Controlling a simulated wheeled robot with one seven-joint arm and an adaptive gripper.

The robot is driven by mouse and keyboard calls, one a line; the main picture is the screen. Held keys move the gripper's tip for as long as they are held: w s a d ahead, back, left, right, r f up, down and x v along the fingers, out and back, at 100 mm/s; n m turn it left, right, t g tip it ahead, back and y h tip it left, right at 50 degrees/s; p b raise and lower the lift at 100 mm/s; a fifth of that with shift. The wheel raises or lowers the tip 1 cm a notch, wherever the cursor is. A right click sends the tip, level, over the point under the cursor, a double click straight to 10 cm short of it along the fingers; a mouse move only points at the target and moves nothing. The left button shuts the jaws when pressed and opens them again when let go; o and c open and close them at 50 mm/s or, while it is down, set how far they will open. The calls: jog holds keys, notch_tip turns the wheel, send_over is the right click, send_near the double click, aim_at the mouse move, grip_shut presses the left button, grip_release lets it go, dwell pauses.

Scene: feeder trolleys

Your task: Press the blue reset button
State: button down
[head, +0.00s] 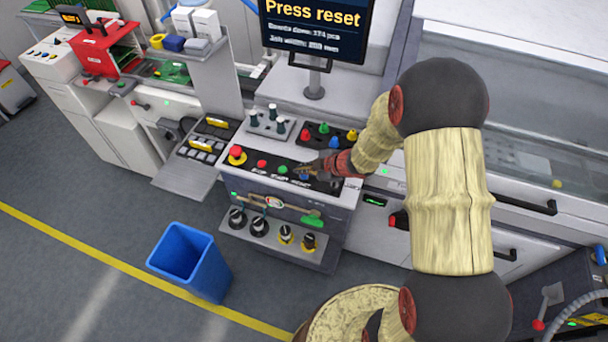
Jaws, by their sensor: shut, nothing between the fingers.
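The blue button (304,177) is at the right end of a row on the dark front panel (250,167) of the console. A green button (283,169), a red button (262,164) and a red mushroom button on a yellow base (237,154) are to its left. My gripper (301,168) is shut and empty, reaching in from the right with its tips just above the blue button in the picture. I cannot tell whether the tips touch it. A monitor (314,25) above reads "Press reset".
A lower shelf (275,240) holds several black knobs. A blue bin (190,260) stands on the floor at front left. A white machine with black handles (525,205) is at right.

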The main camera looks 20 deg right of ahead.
aim_at(303, 177)
jog(key=shift+f, duration=0.2)
jog(key=shift+f, duration=0.25)
jog(key=shift+f+b, duration=0.45)
jog(key=shift+b, duration=0.05)
dwell(0.9)
dwell(0.3)
jog(key=shift+r+p, duration=0.9)
jog(key=shift+p, duration=0.05)
notch_tip(303, 177, up, 5)
jog(key=p, duration=0.5)
